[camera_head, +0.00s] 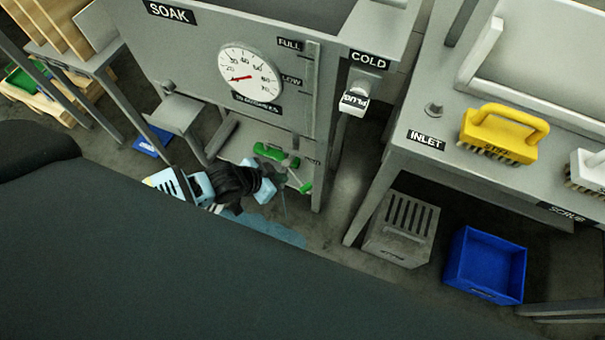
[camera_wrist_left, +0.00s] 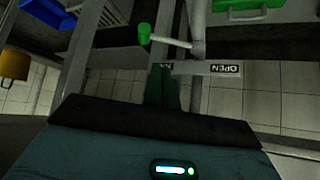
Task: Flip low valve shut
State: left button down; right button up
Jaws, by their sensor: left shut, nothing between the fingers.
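The low valve is a grey lever (camera_wrist_left: 172,41) with a green knob (camera_wrist_left: 145,34), turning on a grey pivot (camera_wrist_left: 198,49). In the left wrist view the lever points left from the pivot, away from the OPEN label (camera_wrist_left: 227,69). A second label is mostly hidden behind my fingers. In the head view a green knob (camera_head: 306,187) shows low beside the tank's post. My left gripper (camera_wrist_left: 163,76) is shut and empty, its fingertips just below the lever in the wrist view; contact cannot be told. In the head view it (camera_head: 283,193) is low by the tank. My right gripper is not in view.
The SOAK tank (camera_head: 215,40) with its dial (camera_head: 249,76) stands above the valve. A green part (camera_head: 268,152) sits beneath it. A grey crate (camera_head: 401,232) and a blue crate (camera_head: 485,265) stand on the floor at right, below a bench with a yellow brush (camera_head: 503,133).

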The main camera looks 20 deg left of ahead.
aim_at(297, 177)
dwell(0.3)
pick_arm(q)
jog(key=b+x, duration=0.3)
jog(key=x, duration=0.5)
jog(key=shift+w+d+f, duration=0.1)
jog(key=shift+w+f, duration=0.1)
jog(key=shift+f, duration=0.1)
jog(key=shift+w+d+f+b, duration=0.25)
jog(key=shift+w+f+b, duration=0.1)
jog(key=shift+w+f, duration=0.1)
jog(key=shift+r, duration=0.1)
